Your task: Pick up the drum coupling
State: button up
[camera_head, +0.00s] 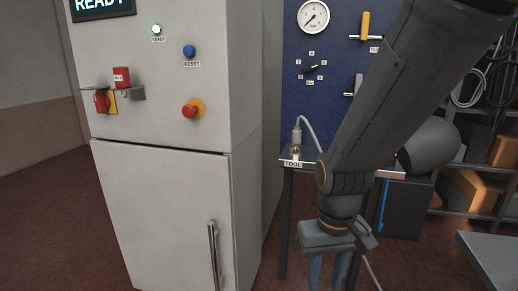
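A grey cylindrical connector (296,139) stands upright at the shelf edge above the TOOL label, with a pale cable curving from its top to behind my arm. It may be the drum coupling, but I cannot tell for sure. My gripper (329,277) points down in front of the stand, lower than the connector and to its right, apart from it. Its two bluish fingers run out of the bottom of the picture, so the tips and anything between them are hidden.
A grey cabinet (160,210) with buttons and a door handle (213,258) stands at left. The narrow shelf (288,162) has dark legs. A blue panel (335,75) with a gauge rises behind. Shelving with orange boxes (470,188) and a grey tabletop (490,255) are at right.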

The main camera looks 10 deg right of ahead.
aim_at(296, 142)
jog(key=z, duration=0.55)
jog(key=k, duration=0.1)
jog(key=u, duration=1.55)
jog(key=i, duration=0.7)
jog(key=z, duration=0.25)
